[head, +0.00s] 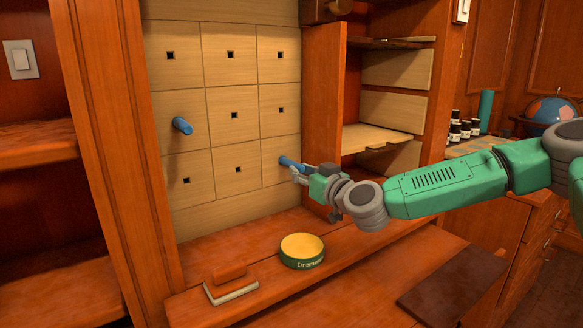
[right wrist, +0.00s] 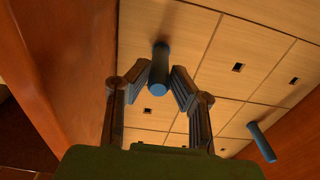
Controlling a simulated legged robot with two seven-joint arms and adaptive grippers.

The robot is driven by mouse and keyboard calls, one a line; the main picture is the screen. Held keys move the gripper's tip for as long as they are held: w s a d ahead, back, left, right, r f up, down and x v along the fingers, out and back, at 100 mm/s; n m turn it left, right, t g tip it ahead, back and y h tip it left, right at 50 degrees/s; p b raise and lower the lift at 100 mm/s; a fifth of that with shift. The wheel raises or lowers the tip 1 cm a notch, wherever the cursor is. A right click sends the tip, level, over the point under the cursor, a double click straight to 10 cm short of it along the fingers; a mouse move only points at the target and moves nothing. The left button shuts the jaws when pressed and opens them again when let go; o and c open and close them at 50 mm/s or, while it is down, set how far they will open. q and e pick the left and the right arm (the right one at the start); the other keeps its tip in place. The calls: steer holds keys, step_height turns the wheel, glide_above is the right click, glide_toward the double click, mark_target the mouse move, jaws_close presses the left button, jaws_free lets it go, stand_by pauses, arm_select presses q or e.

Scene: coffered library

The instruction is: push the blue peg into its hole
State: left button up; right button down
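A blue peg (head: 290,162) sticks out of the lower right of the pale wooden panel (head: 222,85). My right gripper (head: 297,170) is at this peg, its arm coming in from the right. In the right wrist view the peg (right wrist: 158,72) stands between the two fingers of the gripper (right wrist: 161,80). The fingers are spread to either side, with a small gap visible on the right. A second blue peg (head: 182,125) sticks out at the panel's left; it also shows in the right wrist view (right wrist: 262,142). My left gripper is not in view.
The panel has several small square holes. Below it, a ledge (head: 350,246) bears a green-and-yellow round tin (head: 302,251) and an orange block on a pale base (head: 231,291). An upright board (head: 322,100) stands right of the panel, close to my right gripper.

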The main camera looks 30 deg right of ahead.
steer(key=shift+a+r, duration=0.2)
steer(key=shift+a, duration=0.05)
steer(key=shift+s+d+p, duration=0.35)
steer(key=shift+s+p, duration=0.05)
steer(key=shift+s, duration=0.3)
steer(key=shift+s+a+p, duration=0.15)
steer(key=shift+s+p, duration=0.15)
steer(key=shift+s, duration=0.35)
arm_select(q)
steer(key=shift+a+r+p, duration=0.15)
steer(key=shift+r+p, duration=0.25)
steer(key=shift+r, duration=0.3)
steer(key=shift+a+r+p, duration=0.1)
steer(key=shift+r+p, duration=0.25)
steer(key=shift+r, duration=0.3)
arm_select(e)
steer(key=shift+s+f, duration=0.15)
steer(key=shift+s, duration=1.45)
arm_select(q)
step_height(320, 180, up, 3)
steer(key=p, duration=0.3)
arm_select(e)
steer(key=s, duration=0.6)
steer(key=shift+d, duration=0.35)
